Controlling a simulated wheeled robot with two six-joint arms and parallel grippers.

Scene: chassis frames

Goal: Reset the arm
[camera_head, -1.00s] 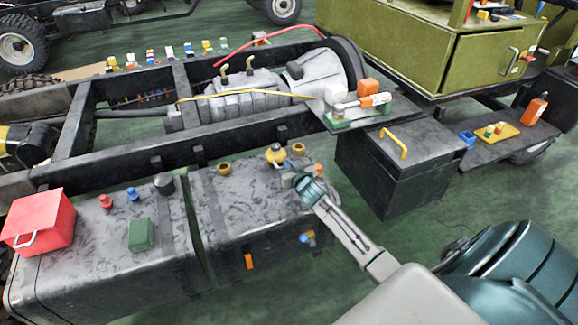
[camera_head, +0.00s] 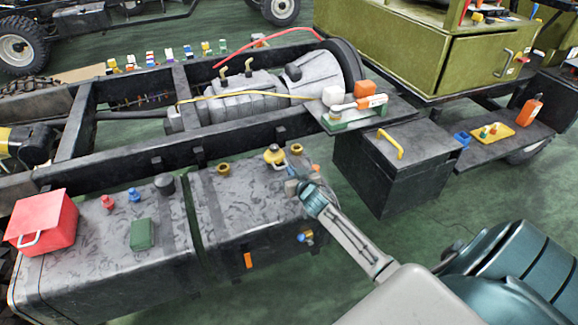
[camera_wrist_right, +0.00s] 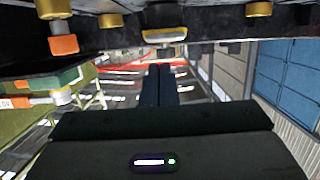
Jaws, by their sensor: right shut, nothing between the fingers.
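My right arm comes in from the lower right in the head view. Its gripper (camera_head: 290,184) is over the right end of the dark tank (camera_head: 236,206), close to the brass fittings. In the right wrist view the two dark fingers (camera_wrist_right: 157,84) lie together, with nothing between them. A brass fitting with a knob (camera_head: 274,155) stands just behind the gripper, and another brass fitting (camera_head: 223,169) is to its left. I cannot tell whether the gripper touches the tank. My left gripper is not in view.
A dark box with a yellow handle (camera_head: 390,144) stands right of the gripper. Behind are the chassis rail (camera_head: 160,158) and a grey gearbox (camera_head: 235,103). A red box (camera_head: 42,222) sits at the tank's left end. Green floor (camera_head: 330,275) is open in front.

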